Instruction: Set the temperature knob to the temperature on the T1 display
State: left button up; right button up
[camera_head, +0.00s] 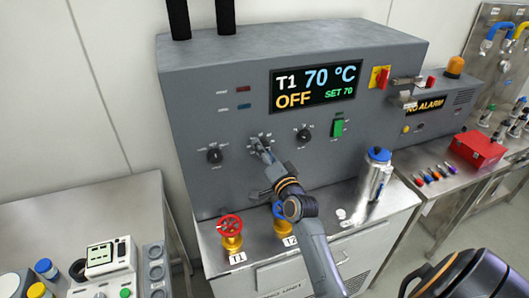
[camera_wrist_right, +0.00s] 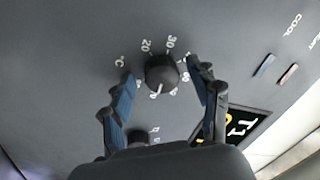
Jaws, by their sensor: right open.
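The T1 display (camera_head: 315,86) reads 70 °C, OFF and SET 70. My right gripper (camera_head: 262,150) is at the grey panel below and left of the display, and it covers most of the temperature knob in the head view. In the right wrist view, the black temperature knob (camera_wrist_right: 161,72) sits between the fingers of my right gripper (camera_wrist_right: 163,78). The fingers are open on either side of it with gaps. Its white mark points down and slightly left in that view; the numbers there are partly hidden and too small to read surely. My left gripper is not in view.
Other black knobs flank it at left (camera_head: 214,155) and right (camera_head: 303,134), with a green switch (camera_head: 338,128). Below are a red valve (camera_head: 231,226), a blue valve partly behind my arm, and a steel bottle (camera_head: 374,173).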

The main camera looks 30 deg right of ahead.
jog(key=v, duration=1.2)
dwell(0.3)
